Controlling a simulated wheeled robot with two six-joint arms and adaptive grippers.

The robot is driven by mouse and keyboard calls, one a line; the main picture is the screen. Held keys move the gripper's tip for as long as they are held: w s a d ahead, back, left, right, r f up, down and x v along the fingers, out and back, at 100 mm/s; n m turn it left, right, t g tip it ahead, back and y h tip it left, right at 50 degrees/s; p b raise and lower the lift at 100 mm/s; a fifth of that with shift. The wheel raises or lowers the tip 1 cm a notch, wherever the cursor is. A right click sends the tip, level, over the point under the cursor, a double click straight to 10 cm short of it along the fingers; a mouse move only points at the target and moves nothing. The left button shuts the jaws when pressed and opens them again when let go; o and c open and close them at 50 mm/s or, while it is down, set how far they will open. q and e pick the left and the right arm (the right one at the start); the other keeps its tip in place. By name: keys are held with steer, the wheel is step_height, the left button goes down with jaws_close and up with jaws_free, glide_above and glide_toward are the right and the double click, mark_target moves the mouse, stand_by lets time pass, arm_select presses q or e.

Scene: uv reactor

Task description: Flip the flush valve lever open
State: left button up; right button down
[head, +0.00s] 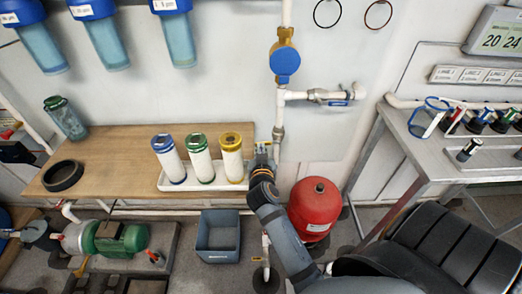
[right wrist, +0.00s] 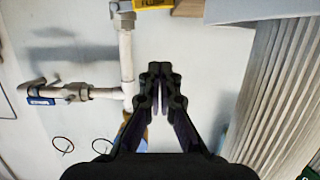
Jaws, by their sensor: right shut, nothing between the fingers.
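A valve (head: 318,95) with a blue-marked lever (head: 338,103) sits on the short horizontal branch of the white wall pipe. The same valve (right wrist: 70,92) and its blue part (right wrist: 40,101) show at the left of the right wrist view. I cannot tell the lever's exact angle. My right gripper (head: 263,148) is below and left of the valve, in front of the wall beside the vertical pipe. Its fingers (right wrist: 160,70) are together and empty, apart from the lever. A second valve (right wrist: 122,18) with a yellow part (right wrist: 153,4) is on the vertical pipe. My left gripper is out of view.
A yellow-capped filter cartridge (head: 231,156) stands in a white tray (head: 205,188) close left of my right gripper. A blue-faced gauge (head: 285,62) is above the branch. A red tank (head: 315,208) stands beside my forearm. The wall around the branch is clear.

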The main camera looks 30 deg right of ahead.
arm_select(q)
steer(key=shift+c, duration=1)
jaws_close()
arm_select(e)
steer(key=s+a+f+n+g+y, duration=0.2)
steer(key=s+f+n+g+y, duration=0.15)
steer(key=s+f, duration=0.5)
steer(key=s+a+f+n+g+y, duration=0.25)
steer(key=s+f+g, duration=0.25)
steer(key=s+f, duration=0.35)
steer(key=s+f+g, duration=0.1)
steer(key=s+f, duration=0.2)
steer(key=f, duration=0.5)
steer(key=s+d+f+g+y, duration=0.1)
steer(key=s+f, duration=0.3)
steer(key=f, duration=0.5)
steer(key=s+f+g, duration=0.1)
steer(key=s+f, duration=0.2)
steer(key=f, duration=0.5)
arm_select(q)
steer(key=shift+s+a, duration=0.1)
arm_select(e)
steer(key=s+d+f, duration=0.1)
steer(key=s+f, duration=0.9)
steer(key=s, duration=0.5)
steer(key=shift+s+f+n, duration=0.15)
steer(key=shift+f+n, duration=0.15)
steer(key=shift+f, duration=0.1)
